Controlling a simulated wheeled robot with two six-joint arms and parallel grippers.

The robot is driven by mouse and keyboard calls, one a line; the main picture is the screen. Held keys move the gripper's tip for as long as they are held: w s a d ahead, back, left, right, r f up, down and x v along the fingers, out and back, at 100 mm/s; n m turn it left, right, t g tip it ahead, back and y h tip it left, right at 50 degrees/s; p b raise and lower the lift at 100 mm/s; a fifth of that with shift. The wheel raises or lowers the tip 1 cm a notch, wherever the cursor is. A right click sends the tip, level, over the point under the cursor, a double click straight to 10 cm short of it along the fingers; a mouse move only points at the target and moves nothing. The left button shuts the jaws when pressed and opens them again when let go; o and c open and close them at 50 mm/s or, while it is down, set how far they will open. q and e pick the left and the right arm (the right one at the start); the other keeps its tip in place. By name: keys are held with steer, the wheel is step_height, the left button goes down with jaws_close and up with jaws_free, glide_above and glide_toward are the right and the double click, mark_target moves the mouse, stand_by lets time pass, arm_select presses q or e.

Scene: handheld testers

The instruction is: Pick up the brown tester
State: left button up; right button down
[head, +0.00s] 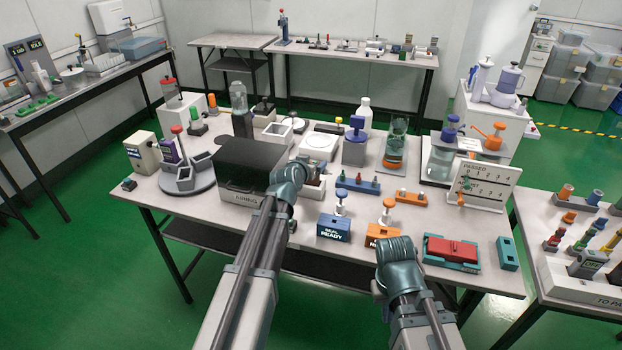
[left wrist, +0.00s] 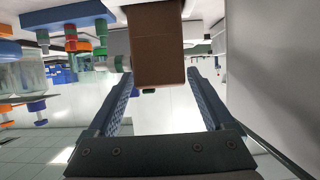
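The brown tester (left wrist: 157,42) is a brown block in the left wrist view, at the top centre, between the fingertips of my left gripper (left wrist: 157,78). The fingers are apart, one on each side of the block, with narrow gaps showing. In the head view my left gripper (head: 312,171) is just right of the dark AGING box, and the brown tester (head: 313,190) shows only partly below it. My right gripper (head: 394,250) is over the table's front edge, right of the orange block; its fingers are hidden by the wrist.
The dark AGING box (head: 250,168) stands close left of my left gripper. A blue rack (head: 358,186) is close on its right. A blue READY block (head: 334,228), an orange block (head: 382,234) and a red-and-teal case (head: 451,252) line the front of the table.

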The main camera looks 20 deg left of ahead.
arm_select(q)
jaws_close()
steer(key=shift+r, duration=0.15)
stand_by(0.4)
step_height(320, 180, up, 10)
steer(key=p, duration=1)
